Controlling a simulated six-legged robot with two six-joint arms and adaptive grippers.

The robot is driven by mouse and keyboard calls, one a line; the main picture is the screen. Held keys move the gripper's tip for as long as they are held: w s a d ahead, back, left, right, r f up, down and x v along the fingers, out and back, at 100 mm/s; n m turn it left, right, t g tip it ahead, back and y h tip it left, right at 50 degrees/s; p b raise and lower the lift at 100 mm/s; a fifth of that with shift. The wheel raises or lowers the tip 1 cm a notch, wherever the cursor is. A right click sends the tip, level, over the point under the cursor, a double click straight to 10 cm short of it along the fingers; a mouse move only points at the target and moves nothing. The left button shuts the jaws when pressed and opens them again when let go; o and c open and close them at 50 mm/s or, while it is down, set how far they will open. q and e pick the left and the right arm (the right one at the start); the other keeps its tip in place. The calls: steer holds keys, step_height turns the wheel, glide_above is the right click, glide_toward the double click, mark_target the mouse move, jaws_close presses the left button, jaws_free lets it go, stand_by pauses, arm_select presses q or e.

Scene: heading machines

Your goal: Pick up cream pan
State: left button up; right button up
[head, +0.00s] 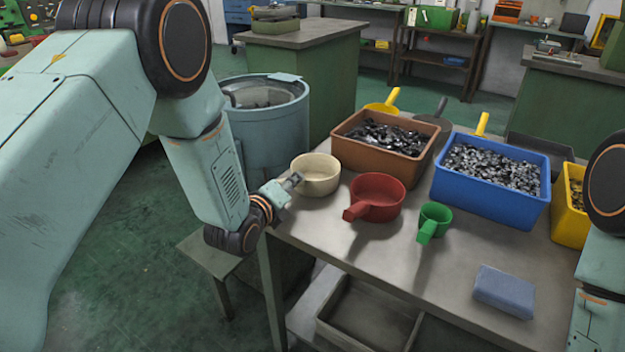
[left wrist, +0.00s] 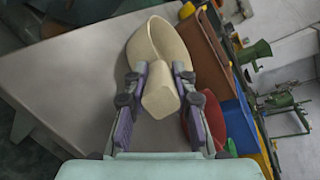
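The cream pan (head: 317,172) is a round bowl shape at the table's left corner, left of the red pan. It shows from above in the left wrist view (left wrist: 150,42), its block-like handle pointing toward my wrist. My left gripper (head: 287,185) is at this handle. In the left wrist view my left gripper (left wrist: 161,72) has one finger on each side of the handle, tips against it and shut on it. The handle is mostly hidden by the gripper in the head view. My right arm shows at the right edge; its gripper is out of view.
On the table (head: 390,255) are a red pan (head: 378,192), a green scoop (head: 434,218), a blue sponge-like block (head: 504,290), and a brown bin (head: 383,150) and blue bin (head: 490,185) of metal parts. A blue-grey drum (head: 268,130) stands behind the left corner.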

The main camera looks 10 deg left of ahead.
arm_select(q)
jaws_close()
steer(key=shift+r, duration=0.15)
